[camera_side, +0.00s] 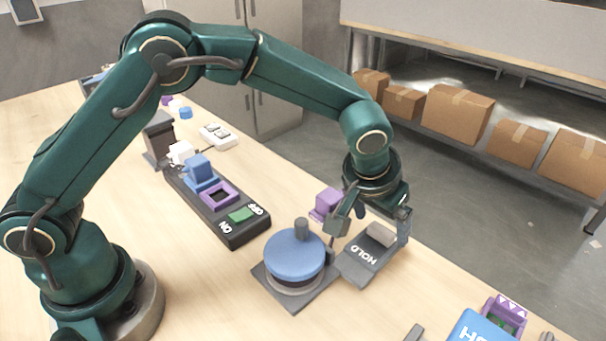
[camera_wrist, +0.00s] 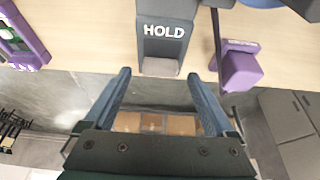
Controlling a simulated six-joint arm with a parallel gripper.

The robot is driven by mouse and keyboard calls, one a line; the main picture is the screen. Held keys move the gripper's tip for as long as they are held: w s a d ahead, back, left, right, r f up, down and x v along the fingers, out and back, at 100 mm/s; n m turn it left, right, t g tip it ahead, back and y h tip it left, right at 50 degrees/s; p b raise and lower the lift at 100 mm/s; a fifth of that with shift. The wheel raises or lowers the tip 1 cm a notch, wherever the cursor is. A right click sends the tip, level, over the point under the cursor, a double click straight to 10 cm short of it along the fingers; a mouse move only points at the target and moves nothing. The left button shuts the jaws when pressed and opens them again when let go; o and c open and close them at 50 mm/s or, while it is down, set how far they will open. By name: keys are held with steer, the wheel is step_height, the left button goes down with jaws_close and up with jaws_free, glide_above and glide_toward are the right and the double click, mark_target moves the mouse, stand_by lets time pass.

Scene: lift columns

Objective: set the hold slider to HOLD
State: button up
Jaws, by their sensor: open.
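The hold slider is a dark grey block (camera_side: 358,266) with a white HOLD label near one end. Its light grey knob (camera_side: 381,235) sits at the end away from the label. In the wrist view the knob (camera_wrist: 160,67) shows at the lower end of the slot, below the label on the block (camera_wrist: 164,14). My gripper (camera_side: 371,230) is open and empty at the knob end of the block. In the wrist view its fingertips (camera_wrist: 158,75) appear on either side of the knob, with gaps; I cannot tell their height over it.
A blue round dial (camera_side: 294,258) with a grey peg stands close left of the slider. A purple block (camera_side: 325,204) is just behind. An ON/OFF switch box (camera_side: 225,225) lies farther left, and a blue and purple device (camera_side: 480,328) at the front right. The table edge runs close by.

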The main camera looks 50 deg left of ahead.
steer(key=shift+x, duration=1)
jaws_close()
steer(key=shift+s, duration=1.55)
jaws_free()
steer(key=shift+r, duration=0.1)
steer(key=shift+v, duration=2.5)
